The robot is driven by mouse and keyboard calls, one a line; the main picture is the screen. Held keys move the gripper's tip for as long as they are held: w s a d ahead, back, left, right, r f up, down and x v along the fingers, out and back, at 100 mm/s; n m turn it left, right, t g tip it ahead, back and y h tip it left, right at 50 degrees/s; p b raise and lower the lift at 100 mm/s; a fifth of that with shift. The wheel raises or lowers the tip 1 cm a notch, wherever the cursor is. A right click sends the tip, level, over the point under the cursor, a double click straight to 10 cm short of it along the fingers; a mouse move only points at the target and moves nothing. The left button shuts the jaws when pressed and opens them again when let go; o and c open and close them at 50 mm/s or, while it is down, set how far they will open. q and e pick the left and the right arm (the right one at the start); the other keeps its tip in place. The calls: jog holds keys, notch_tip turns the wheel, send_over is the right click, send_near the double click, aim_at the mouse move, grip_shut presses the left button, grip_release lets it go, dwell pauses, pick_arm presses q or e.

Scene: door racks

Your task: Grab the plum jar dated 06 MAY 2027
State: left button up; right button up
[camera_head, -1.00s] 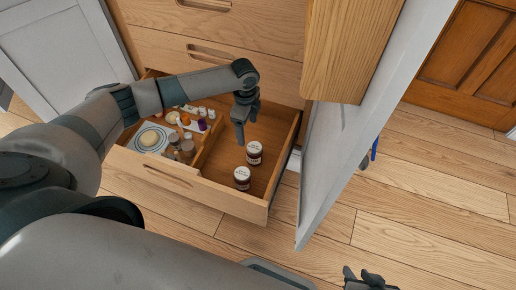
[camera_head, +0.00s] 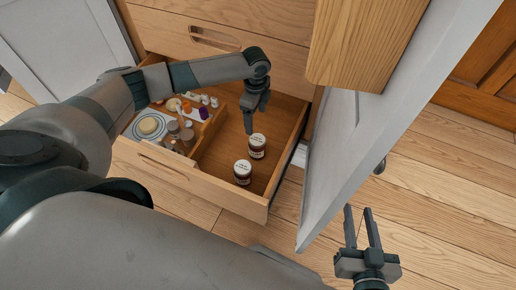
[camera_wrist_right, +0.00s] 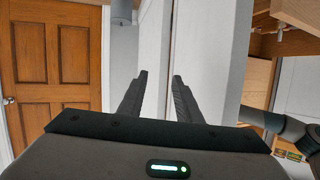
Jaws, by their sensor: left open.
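Two dark jars with white lids stand upright in the right compartment of the open wooden drawer: a far jar (camera_head: 257,146) and a near jar (camera_head: 243,172). Their lid print is too small to read, so I cannot tell which bears the date. My left gripper (camera_head: 248,128) is open and empty, pointing down just above and beside the far jar. My right gripper (camera_head: 361,210) is open and empty, in front of the grey door at lower right; its two fingers also show apart in the right wrist view (camera_wrist_right: 160,82).
The drawer (camera_head: 200,186) has a divider; its left compartment holds a plate (camera_head: 149,125), small bottles and jars. A grey cabinet door (camera_head: 350,150) stands open to the right of the drawer. A wooden panel (camera_head: 365,45) overhangs behind. Floor at right is clear.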

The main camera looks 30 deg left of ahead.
aim_at(256, 138)
pick_arm(q)
notch_tip(256, 138, down, 3)
jog(key=shift+r+b, duration=0.1)
jog(key=shift+b, duration=0.9)
pick_arm(e)
notch_tip(256, 138, up, 6)
jog(key=a+t+y, duration=0.1)
jog(key=a+t, duration=0.1)
jog(key=t, duration=0.1)
jog(key=shift+s+t+y, duration=0.2)
jog(key=shift+t+y, duration=0.1)
jog(key=shift+t, duration=0.1)
jog(key=shift+r, duration=0.15)
pick_arm(q)
jog(key=shift+f, duration=0.7)
notch_tip(256, 138, down, 10)
jog(key=b, duration=0.3)
jog(key=shift+b, duration=0.3)
jog(key=shift+f, duration=0.45)
pick_arm(e)
jog(key=s+d+r+t+y, duration=0.1)
jog(key=s+r+t+y, duration=0.1)
jog(key=r+t, duration=0.5)
jog(key=shift+s+r, duration=0.7)
jog(key=shift+r, duration=1.1)
